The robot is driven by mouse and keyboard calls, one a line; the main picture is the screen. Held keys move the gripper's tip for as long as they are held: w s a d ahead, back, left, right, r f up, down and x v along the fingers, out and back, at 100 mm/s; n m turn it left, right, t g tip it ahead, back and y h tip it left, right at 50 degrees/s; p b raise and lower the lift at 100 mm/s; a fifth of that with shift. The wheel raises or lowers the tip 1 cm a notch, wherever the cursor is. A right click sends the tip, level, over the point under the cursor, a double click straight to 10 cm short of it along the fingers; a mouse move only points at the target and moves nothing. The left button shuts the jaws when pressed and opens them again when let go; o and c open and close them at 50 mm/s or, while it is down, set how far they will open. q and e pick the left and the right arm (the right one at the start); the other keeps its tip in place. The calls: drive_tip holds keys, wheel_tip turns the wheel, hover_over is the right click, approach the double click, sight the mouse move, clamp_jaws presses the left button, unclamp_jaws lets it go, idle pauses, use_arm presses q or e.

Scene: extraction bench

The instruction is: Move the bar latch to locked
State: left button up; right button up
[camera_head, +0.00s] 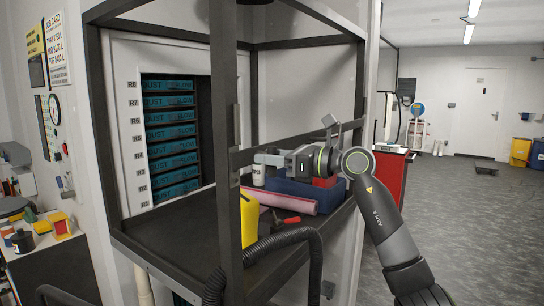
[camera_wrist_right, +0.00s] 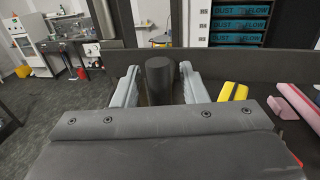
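The bar latch seems to be the dark flat bar (camera_head: 290,142) that runs level across the front of the black frame, its left end at the near post. In the right wrist view the dark bar (camera_wrist_right: 225,62) crosses the picture, with a dark round knob (camera_wrist_right: 159,80) standing in front of it. My right gripper (camera_head: 262,159) reaches in from the right at the bar. In the wrist view its two pale fingers (camera_wrist_right: 159,88) stand apart on either side of the knob, with narrow gaps; firm contact cannot be told. My left gripper is not in view.
Behind the bar, a shelf (camera_head: 180,240) holds a yellow container (camera_head: 249,220), a pink roll (camera_head: 290,197) and a blue bin (camera_head: 308,190). A rack of DUST FLOW units (camera_head: 170,133) stands behind. A black corrugated hose (camera_head: 262,248) curves in front. Open floor lies right.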

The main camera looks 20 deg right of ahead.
drive_tip(key=c, duration=0.8)
drive_tip(key=shift+o, duration=0.2)
